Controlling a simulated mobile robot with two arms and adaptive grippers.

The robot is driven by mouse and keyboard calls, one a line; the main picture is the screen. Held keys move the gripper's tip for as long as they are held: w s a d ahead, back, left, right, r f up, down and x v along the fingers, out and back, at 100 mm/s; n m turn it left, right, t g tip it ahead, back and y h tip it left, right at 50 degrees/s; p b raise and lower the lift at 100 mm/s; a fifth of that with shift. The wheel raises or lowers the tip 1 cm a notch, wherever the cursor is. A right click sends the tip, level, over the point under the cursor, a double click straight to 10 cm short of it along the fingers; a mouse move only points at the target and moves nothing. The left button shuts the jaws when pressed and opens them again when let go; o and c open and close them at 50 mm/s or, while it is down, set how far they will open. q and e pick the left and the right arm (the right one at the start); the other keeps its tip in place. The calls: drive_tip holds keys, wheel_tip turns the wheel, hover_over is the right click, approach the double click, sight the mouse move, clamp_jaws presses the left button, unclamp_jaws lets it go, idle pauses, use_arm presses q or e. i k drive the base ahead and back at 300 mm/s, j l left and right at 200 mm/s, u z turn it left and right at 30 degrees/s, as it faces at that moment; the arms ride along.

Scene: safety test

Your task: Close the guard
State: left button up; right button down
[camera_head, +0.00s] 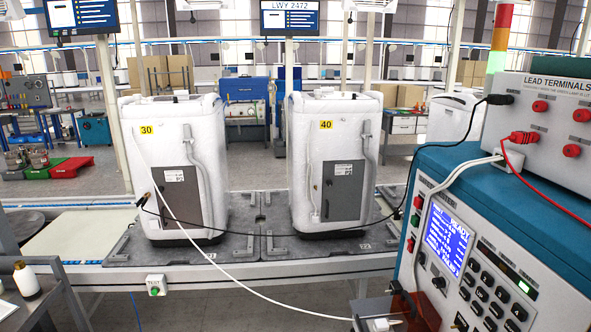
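A dark red, see-through panel (418,312), which looks like the guard, stands at the bottom of the view, right of centre. It is beside a small grey box (372,308) at the front of the tester. The panel appears raised and tilted to the right of the box, leaving the box's top uncovered. A white plug (381,324) with a white cable is at the box. The lower part of the box and panel is cut off by the picture's edge. Neither of my grippers shows in the view.
The blue and white tester (440,200), with a lit screen, fills the right side. The lead terminals box (540,120) sits on it. Two white appliances (175,160) (335,150) stand on the conveyor. Black and white cables hang across the front. A dark cart (50,300) is at lower left.

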sight(421, 316)
drive_tip(key=i+j+z, duration=0.15)
drive_tip(key=z, duration=0.3)
drive_tip(key=i+j+z, duration=0.3)
drive_tip(key=z, duration=0.15)
drive_tip(key=i+j+z, duration=0.15)
drive_tip(key=j+z, duration=0.15)
drive_tip(key=z, duration=0.15)
